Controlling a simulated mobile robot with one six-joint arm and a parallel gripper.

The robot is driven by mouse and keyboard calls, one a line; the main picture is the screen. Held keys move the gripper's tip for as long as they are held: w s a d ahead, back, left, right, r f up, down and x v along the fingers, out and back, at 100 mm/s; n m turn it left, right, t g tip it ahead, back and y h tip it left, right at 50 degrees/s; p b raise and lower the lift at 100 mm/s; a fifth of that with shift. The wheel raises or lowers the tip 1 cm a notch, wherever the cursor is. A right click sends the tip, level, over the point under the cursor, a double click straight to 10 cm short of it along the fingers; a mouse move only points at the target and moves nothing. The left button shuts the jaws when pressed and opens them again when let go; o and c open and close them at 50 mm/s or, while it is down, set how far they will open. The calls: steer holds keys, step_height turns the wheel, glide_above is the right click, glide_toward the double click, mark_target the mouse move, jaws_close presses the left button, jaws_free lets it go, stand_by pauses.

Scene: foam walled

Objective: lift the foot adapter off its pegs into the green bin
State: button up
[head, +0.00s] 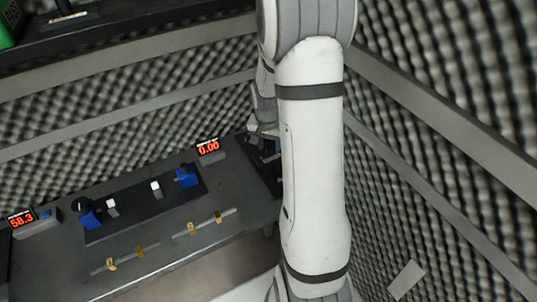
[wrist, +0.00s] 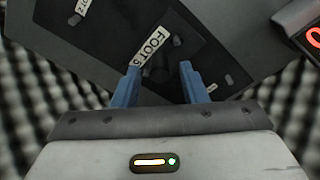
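My gripper (wrist: 160,67) is open, its two blue fingers apart over a dark panel (wrist: 205,45) with a white label reading "FOOT 5" (wrist: 149,43). A small dark rounded piece (wrist: 157,74) shows between the fingertips. I cannot tell whether it is part of the foot adapter or a peg, nor whether the fingers touch it. Small dark pegs (wrist: 178,41) stand on the panel. In the head view my gripper (head: 263,131) is by the bench's right end, mostly hidden by my arm. A green bin (head: 8,24) shows partly at the top left.
The grey bench (head: 235,200) carries red displays (head: 209,147), blue blocks (head: 187,177) on a dark plate, and rails with yellow clips (head: 192,229). A dark shelf (head: 130,30) runs along the upper left. Foam walls (head: 440,130) close in on both sides.

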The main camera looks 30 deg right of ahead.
jaws_close()
steer(key=shift+r, duration=0.15)
